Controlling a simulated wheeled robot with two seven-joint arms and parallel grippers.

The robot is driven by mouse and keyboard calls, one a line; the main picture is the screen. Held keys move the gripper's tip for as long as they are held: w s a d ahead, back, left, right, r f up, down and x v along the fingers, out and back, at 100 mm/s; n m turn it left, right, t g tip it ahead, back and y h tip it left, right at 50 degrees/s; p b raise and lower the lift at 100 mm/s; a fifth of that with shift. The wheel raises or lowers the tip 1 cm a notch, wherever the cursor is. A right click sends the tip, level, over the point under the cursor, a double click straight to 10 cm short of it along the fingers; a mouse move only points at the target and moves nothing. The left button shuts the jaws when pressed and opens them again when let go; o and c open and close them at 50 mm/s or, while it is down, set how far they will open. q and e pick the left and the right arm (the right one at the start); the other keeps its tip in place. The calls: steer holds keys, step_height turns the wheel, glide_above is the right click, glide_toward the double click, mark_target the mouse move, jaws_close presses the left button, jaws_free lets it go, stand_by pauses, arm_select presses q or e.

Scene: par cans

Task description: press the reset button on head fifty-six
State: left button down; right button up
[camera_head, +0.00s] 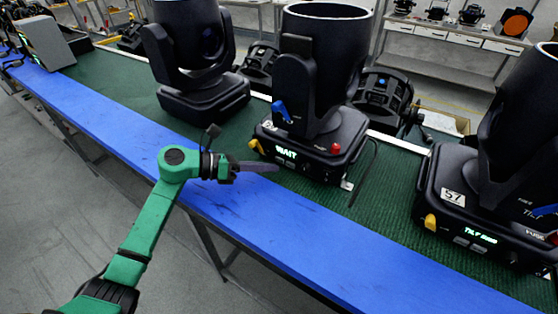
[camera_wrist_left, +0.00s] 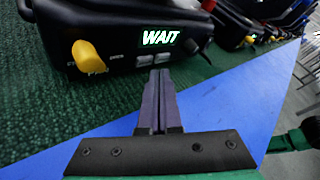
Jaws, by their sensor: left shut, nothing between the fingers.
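A black lamp head (camera_head: 310,90) stands in the middle of the green mat. Its base display (camera_head: 286,152) reads WAIT, and I cannot read a number on it. A yellow knob (camera_head: 257,146) and a red knob (camera_head: 335,149) flank the display. In the left wrist view, small grey buttons (camera_wrist_left: 145,61) sit under the WAIT display (camera_wrist_left: 160,37), right of the yellow knob (camera_wrist_left: 88,54). My left gripper (camera_head: 275,168) is shut and empty in front of this base. Its fingertips (camera_wrist_left: 160,72) appear just below the buttons; contact cannot be told. My right gripper is not in view.
A head labelled 57 (camera_head: 453,197) with a lit green display stands at the right. Another head (camera_head: 200,60) stands at the left. A blue strip (camera_head: 260,225) runs along the bench's front edge. A thin black cable (camera_head: 365,175) hangs beside the middle base.

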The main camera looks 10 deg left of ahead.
mark_target(255, 191)
arm_select(q)
steer(key=shift+s+a+f, duration=0.1)
steer(key=shift+s+a, duration=0.1)
steer(key=shift+s, duration=0.25)
steer(key=shift+s+a, duration=0.25)
steer(key=shift+s, duration=0.4)
steer(key=shift+s+a, duration=0.2)
steer(key=shift+s, duration=0.4)
steer(key=shift+s+a, duration=0.25)
steer(key=shift+s, duration=0.4)
